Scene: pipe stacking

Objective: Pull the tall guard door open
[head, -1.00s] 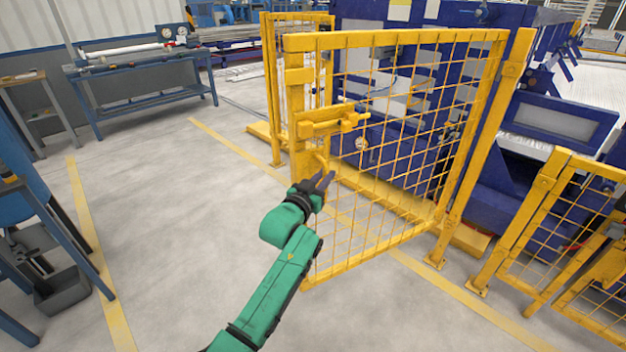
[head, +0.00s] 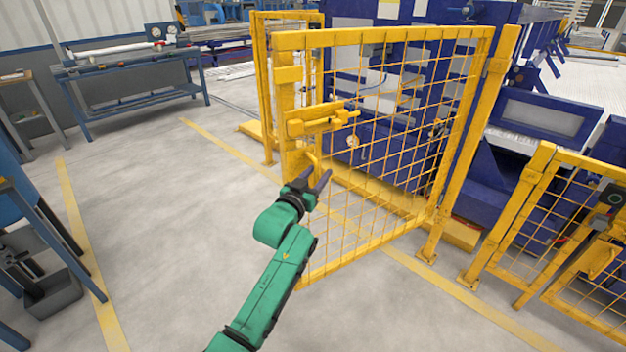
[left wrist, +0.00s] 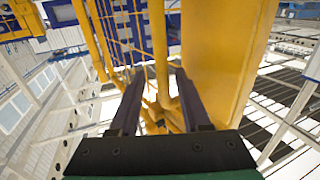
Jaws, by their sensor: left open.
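The tall guard door (head: 385,38) is a yellow frame with wire mesh. It stands ajar, its free left edge out from the yellow post behind and its right side at a hinge post (head: 495,85). A yellow latch (head: 318,121) sits on the free edge, with a pull handle (head: 311,160) below it. My left gripper (head: 319,182) is open and empty, close to the handle and slightly below it. In the left wrist view, yellow bars show beyond and between the open fingers (left wrist: 155,95); I cannot tell whether they touch. My right gripper is out of view.
A low yellow gate (head: 545,160) stands at the right. A blue machine (head: 395,85) is behind the mesh. A blue workbench (head: 140,97) stands at the back left, and blue racking (head: 30,215) at the left edge. The grey floor left of the door is clear.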

